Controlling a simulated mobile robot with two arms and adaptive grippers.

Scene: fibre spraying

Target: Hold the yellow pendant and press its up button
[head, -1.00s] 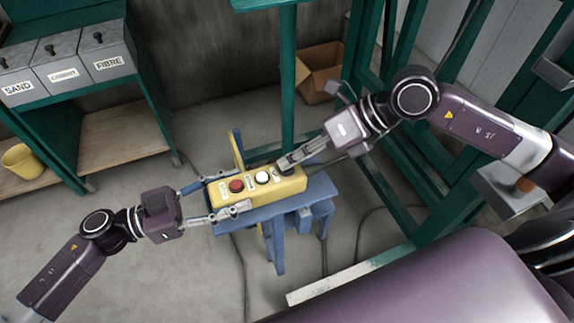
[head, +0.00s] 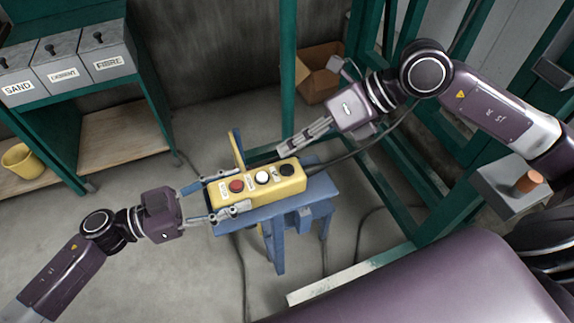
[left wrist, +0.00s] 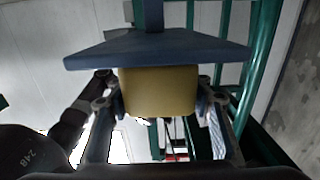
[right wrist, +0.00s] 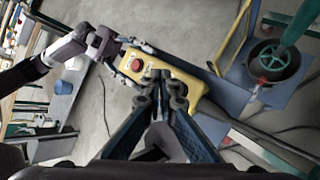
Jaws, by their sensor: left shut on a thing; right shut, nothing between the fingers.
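The yellow pendant (head: 250,203) rests on a blue stand (head: 318,193) in the head view. Its top face carries a red button (head: 236,186), a white button (head: 262,178) and a black button (head: 287,170). My left gripper (head: 222,197) is shut on the pendant's left end, one finger along each side. The left wrist view shows the pendant's end (left wrist: 158,92) between the fingers. My right gripper (head: 284,153) is shut and empty, just behind and above the pendant. In the right wrist view its fingertips (right wrist: 165,82) cover part of the pendant (right wrist: 185,77); the red button (right wrist: 136,65) shows.
A dark cable (head: 355,153) runs from the pendant's right end. Green frame posts (head: 289,75) stand behind and to the right. Labelled bins (head: 65,62) are at the upper left, with a yellow bucket (head: 22,160) below. A cardboard box (head: 318,75) lies behind.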

